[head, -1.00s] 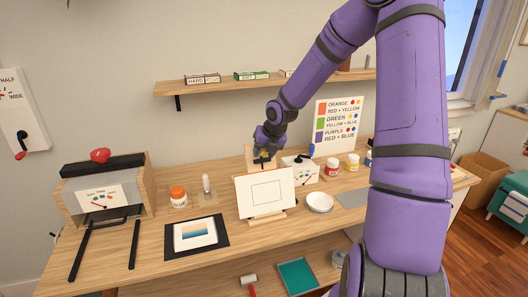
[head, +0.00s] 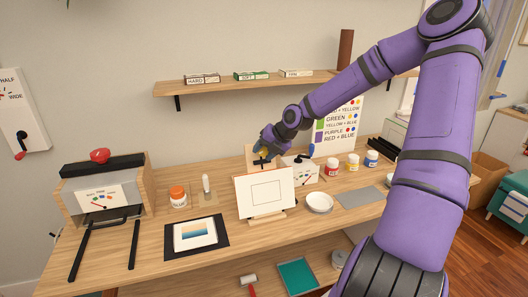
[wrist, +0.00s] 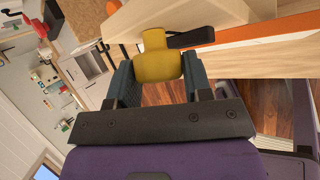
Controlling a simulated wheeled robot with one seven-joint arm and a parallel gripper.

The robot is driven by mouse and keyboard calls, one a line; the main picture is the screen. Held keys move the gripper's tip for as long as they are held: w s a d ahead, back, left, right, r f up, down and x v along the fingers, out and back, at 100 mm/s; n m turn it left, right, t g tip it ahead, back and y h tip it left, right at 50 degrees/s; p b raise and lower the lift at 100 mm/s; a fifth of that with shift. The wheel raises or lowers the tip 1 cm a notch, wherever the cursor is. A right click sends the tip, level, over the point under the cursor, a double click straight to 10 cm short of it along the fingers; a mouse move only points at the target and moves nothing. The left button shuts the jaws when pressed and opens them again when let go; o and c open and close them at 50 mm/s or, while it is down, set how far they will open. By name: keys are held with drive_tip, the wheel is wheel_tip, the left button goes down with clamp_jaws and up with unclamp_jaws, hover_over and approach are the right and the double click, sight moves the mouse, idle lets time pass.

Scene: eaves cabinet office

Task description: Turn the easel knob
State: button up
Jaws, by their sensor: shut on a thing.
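The yellow knob (wrist: 158,58) is between the two dark fingers of my gripper (wrist: 158,80) in the wrist view, and the gripper is shut on it. A black bar (wrist: 190,38) sticks out beside the knob's neck, against pale wood. In the head view my gripper (head: 262,161) is at a wooden panel (head: 250,152) behind the white board with a drawn rectangle (head: 264,207). The knob is mostly hidden by the gripper there. I cannot tell from these views how far the knob is turned.
A small white box with a dial (head: 302,170) stands right of my gripper, with paint jars (head: 332,168) and a white dish (head: 319,202) nearby. A glue jar (head: 178,196) and a wooden press-like box (head: 103,195) stand left. A wall shelf (head: 245,83) runs above.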

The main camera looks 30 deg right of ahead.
idle(0.5)
drive_tip(key=o, duration=0.9)
drive_tip(key=shift+v, duration=5.4)
drive_tip(key=shift+s+f, duration=0.1)
